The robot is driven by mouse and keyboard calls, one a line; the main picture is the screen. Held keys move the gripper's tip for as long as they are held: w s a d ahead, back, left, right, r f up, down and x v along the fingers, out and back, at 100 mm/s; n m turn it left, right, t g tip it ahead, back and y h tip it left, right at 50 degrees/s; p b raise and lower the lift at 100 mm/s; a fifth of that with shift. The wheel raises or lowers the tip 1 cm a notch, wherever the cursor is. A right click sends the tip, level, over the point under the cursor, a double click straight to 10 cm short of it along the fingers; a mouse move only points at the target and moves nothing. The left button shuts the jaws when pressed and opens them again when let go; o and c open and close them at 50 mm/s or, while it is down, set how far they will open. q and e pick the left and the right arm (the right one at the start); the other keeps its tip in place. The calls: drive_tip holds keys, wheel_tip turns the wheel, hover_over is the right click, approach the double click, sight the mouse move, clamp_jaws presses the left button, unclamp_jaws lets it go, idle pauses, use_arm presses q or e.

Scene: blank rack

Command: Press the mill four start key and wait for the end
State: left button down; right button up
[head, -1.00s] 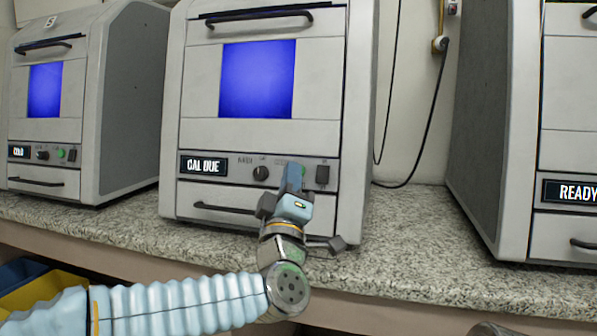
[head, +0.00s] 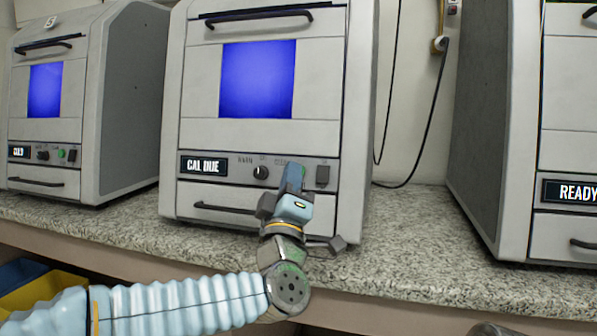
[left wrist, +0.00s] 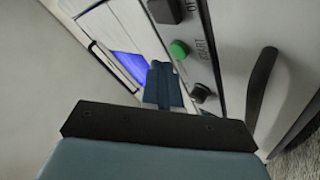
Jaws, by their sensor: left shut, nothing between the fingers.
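The middle mill (head: 265,140) is a grey cabinet with a blue window and a display (head: 203,166) reading CAL DUE; its number is not visible. My left gripper (head: 294,172) is shut and empty, its tip in front of this mill's key panel. The green start key (left wrist: 179,48) shows beside the fingertips in the left wrist view, with a START label by it; in the head view only a sliver of green shows at the fingers' edge. The fingertips (left wrist: 163,70) look close to the key; I cannot tell whether they touch it.
A left mill (head: 125,100) marked 5 has a display apparently reading COLD. A right mill (head: 485,130) has a display reading READY. A black knob (head: 261,173) and a dark switch (head: 322,176) flank the start key. The speckled counter (head: 410,235) is clear between mills.

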use_arm(q)
drive_tip(key=shift+w+d+f+b, duration=0.1)
drive_tip(key=shift+w+f+b, duration=0.05)
drive_tip(key=shift+w+b, duration=0.2)
